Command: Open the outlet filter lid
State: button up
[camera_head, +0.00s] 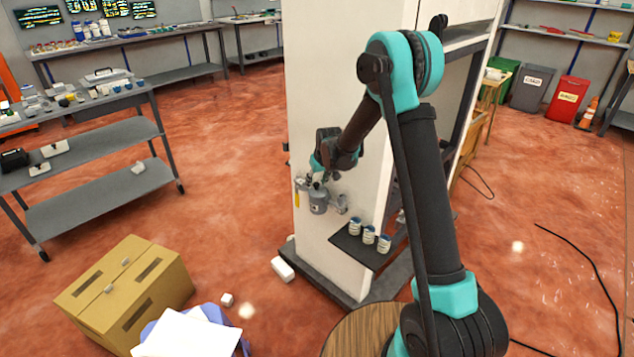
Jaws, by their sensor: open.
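A small grey metal filter assembly (319,203) is fixed to the side of the white dispenser panel (325,75). It has a grey cylindrical body and further fittings on its right. The lid cannot be told apart from the body at this size. My gripper (317,181) is open, at the end of my arm, just above the grey cylinder and close to it. I cannot tell whether its fingers touch the lid. The gripper and wrist hide part of the top of the assembly. A yellow part (297,199) hangs at the left of the assembly.
A dark shelf (345,243) below right of the assembly holds 3 small cans (369,235). A cardboard box (125,290) and a white block (283,269) are on the floor. A grey cart (95,200) stands at the left. The red floor between is mostly clear.

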grip_shut()
dwell(0.3)
